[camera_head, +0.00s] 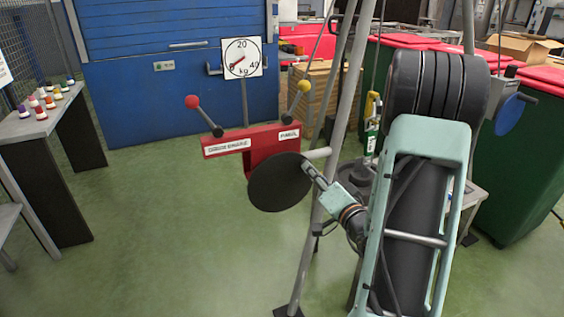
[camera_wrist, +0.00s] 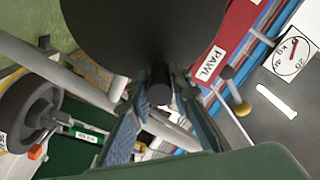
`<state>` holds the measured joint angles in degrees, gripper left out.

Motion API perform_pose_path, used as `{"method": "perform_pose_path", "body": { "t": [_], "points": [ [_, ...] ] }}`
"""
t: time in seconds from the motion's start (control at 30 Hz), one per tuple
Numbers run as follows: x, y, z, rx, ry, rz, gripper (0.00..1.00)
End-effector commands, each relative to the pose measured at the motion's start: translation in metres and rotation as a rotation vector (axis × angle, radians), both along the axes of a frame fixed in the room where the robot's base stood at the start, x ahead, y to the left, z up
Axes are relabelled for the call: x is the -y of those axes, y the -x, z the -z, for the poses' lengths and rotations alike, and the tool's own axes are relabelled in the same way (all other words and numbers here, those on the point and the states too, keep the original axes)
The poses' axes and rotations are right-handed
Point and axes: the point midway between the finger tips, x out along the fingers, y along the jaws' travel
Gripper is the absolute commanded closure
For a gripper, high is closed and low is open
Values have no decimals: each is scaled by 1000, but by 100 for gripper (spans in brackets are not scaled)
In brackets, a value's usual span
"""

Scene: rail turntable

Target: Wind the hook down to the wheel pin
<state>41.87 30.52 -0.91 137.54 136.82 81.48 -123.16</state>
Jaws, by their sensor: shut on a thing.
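A red winch body (camera_head: 262,143) labelled PAWL carries a dark crank disc (camera_head: 278,184), which fills the top of the wrist view (camera_wrist: 150,30). My gripper (camera_wrist: 160,105) is closed around a dark handle (camera_wrist: 160,76) that stands out from the disc. In the head view my gripper (camera_head: 317,174) is at the disc's right edge. Behind it hangs a block with a yellow top and green label (camera_head: 371,138); I cannot make out its hook. A dark wheel (camera_wrist: 30,112) shows in the wrist view, with an orange piece at its rim. The wheel pin cannot be made out.
Levers with a red ball (camera_head: 192,102) and a yellow ball (camera_head: 304,86) rise from the winch. A kg dial (camera_head: 242,58) stands behind, its red needle pointing low left. A grey frame leg (camera_head: 327,150) passes close to my gripper.

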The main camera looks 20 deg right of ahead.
Motion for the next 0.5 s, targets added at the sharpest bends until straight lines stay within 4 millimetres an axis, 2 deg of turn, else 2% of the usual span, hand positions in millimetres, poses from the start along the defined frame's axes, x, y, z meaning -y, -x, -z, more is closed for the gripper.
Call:
{"method": "perform_pose_path", "body": {
  "t": [0.03,0.5],
  "points": [
    [-2,-2,-6,14,3,-7,100],
    [-10,-2,-11,16,107,-8,100]
  ]
}}
